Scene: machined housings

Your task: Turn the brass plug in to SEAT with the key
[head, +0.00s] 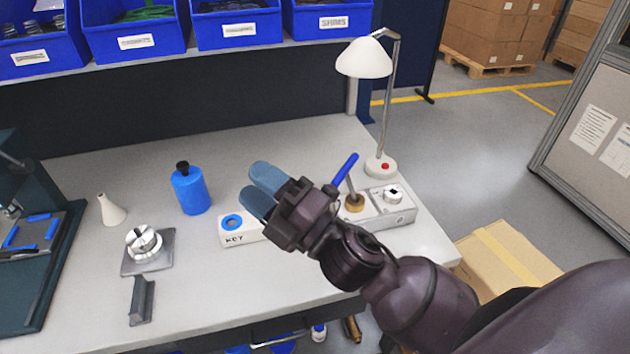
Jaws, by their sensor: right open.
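My right gripper (251,182) reaches in from the lower right with its two blue fingers apart, empty, above the bench. The key (345,169) has a blue bar handle and a thin shaft. It stands over the brass plug (355,204), its lower end meeting the plug; how deep it sits I cannot tell. The plug is in the pale housing (400,217), right of my gripper and partly behind my wrist. No SEAT mark can be read. A white holder (240,238) marked KEY, with a blue ring, lies below my fingers. My left gripper is not in view.
A blue bottle (190,190), a white cone (111,210), a round metal part (144,243) on a plate and a dark block (142,300) stand at left. A lamp (380,166) stands behind the housing. Blue bins (135,45) line the shelf. The front middle bench is clear.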

